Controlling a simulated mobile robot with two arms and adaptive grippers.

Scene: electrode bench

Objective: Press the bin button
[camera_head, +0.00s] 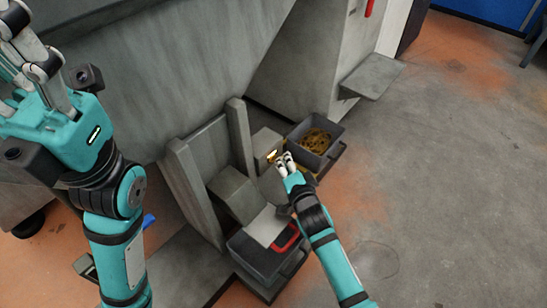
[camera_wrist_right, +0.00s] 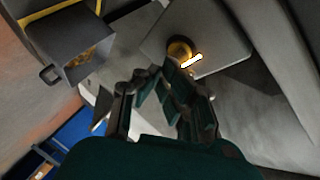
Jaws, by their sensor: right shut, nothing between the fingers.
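In the head view the button (camera_head: 270,155) shows small and bright just left of my right fingertips. My right gripper (camera_head: 282,160) is shut and empty, very close to the button. In the right wrist view its fingertips (camera_wrist_right: 148,75) meet a little left of and below the button; I cannot tell if they touch it. A grey bin (camera_wrist_right: 78,72) with brownish-yellow contents stands beside the box. My left gripper (camera_head: 35,60) is raised at the upper left, partly cut off, away from the button.
Grey upright panels (camera_head: 190,190) stand left of the button box. A grey ledge (camera_head: 372,75) juts out behind the bin. Open floor (camera_head: 450,190) lies to the right.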

